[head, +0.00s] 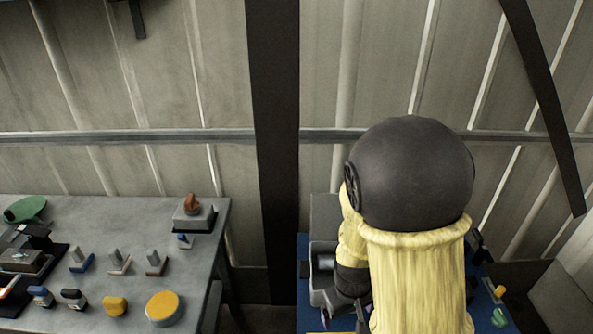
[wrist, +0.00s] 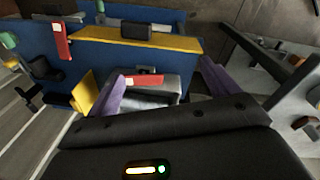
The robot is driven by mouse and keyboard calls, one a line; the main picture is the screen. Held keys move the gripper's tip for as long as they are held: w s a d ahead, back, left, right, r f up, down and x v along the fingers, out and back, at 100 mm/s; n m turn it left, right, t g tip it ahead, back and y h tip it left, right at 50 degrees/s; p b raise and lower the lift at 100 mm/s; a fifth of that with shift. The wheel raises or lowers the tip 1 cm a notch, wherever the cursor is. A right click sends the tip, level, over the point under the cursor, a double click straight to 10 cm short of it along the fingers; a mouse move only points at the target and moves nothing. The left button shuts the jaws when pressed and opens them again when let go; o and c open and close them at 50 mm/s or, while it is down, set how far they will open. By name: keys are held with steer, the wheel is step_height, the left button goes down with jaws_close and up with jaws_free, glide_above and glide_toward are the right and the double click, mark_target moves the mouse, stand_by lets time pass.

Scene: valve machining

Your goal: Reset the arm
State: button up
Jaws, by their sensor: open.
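My arm is yellow with a large dark joint cover and fills the right half of the head view. My gripper (wrist: 162,74) shows in the wrist view as two purple fingers spread wide apart, with nothing held. Beyond and between the fingers is a grey block with a red top piece (wrist: 144,80). I cannot tell how far it is from the fingertips. In the head view the fingers cannot be made out; my arm hides most of that side.
A blue structure with a yellow ledge (wrist: 170,44) stands ahead of the fingers, with a red tag (wrist: 60,41) at left.

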steer(key=s+d+r+m+t+b, duration=0.1)
steer(key=s+d+r+m+b, duration=0.1)
steer(key=r, duration=0.4)
steer(key=shift+d+m+t+y, duration=0.3)
steer(key=shift+d+m+y, duration=0.1)
steer(key=shift+d+m, duration=0.45)
steer(key=shift+s+a, duration=0.1)
